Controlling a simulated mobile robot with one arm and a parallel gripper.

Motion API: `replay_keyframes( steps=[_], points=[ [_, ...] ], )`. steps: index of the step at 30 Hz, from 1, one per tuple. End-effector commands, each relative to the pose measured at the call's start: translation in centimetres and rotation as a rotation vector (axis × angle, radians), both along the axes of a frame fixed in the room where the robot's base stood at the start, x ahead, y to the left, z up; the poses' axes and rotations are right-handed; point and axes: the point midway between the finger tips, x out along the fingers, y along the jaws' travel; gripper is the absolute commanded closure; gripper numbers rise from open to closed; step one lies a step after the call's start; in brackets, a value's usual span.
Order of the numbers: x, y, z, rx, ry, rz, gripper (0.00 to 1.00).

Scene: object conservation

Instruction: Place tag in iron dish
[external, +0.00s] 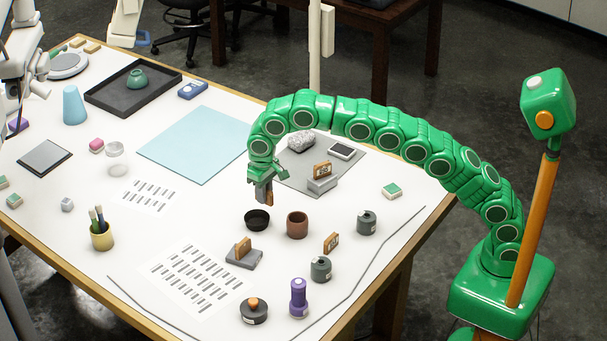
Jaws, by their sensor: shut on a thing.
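My green arm reaches over the white table from the right, and my gripper (264,194) points down. It is shut on a small brown tag (269,198), held above the table; its face is mostly hidden by the fingers. The iron dish (257,221), a small round black bowl, stands just below and slightly left of the gripper. I see a gap between the held tag and the dish. The inside of the dish looks dark, with nothing visible in it.
A brown cup (297,225) stands right of the dish. A tag in a grey stand (243,258) is in front, another tag (331,242) is by grey weights (321,270). A grey mat (290,182) with a stone lies behind. A blue mat (195,146) is at back left.

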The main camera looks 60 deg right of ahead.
Motion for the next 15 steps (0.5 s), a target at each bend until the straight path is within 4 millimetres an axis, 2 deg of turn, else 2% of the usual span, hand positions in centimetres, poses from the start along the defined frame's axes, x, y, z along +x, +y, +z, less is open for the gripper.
replay_keyframes(
  steps=[4, 15],
  points=[
    [1.0, 0.5, -1.7, -0.001, 0.004, 0.0, 1.0],
    [2.0, 1.0, -2.7, 0.001, 0.0, 0.0, 1.0]
  ],
)
